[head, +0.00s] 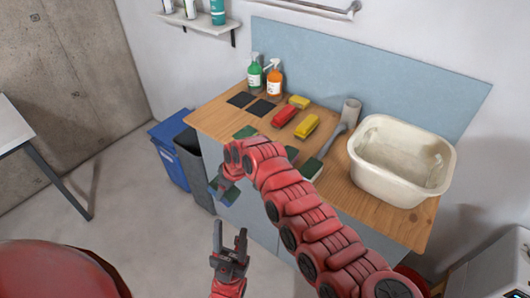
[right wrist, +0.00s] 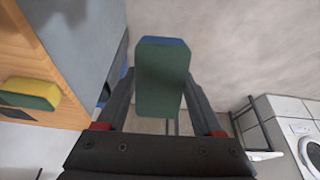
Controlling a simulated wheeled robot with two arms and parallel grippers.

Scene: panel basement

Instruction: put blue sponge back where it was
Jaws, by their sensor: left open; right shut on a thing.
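The blue sponge (head: 217,189) has a dark green scouring side. It is held in the air off the counter's front left edge, in front of the bins. My right gripper (head: 222,182) is shut on it, partly hidden by my own arm in the head view. In the right wrist view the sponge (right wrist: 160,82) sits between the two fingers, green face to the camera and blue along its top. My left gripper (head: 230,240) is open and empty, lower, above the floor in front of the cabinet.
On the wooden counter (head: 395,216) lie a red sponge (head: 284,116), yellow sponges (head: 307,127), green-topped sponges partly behind my arm, and two black squares (head: 262,108). Bottles (head: 274,80) stand behind. A cream basin (head: 368,178) fills the right end. Blue and grey bins (head: 172,165) stand left.

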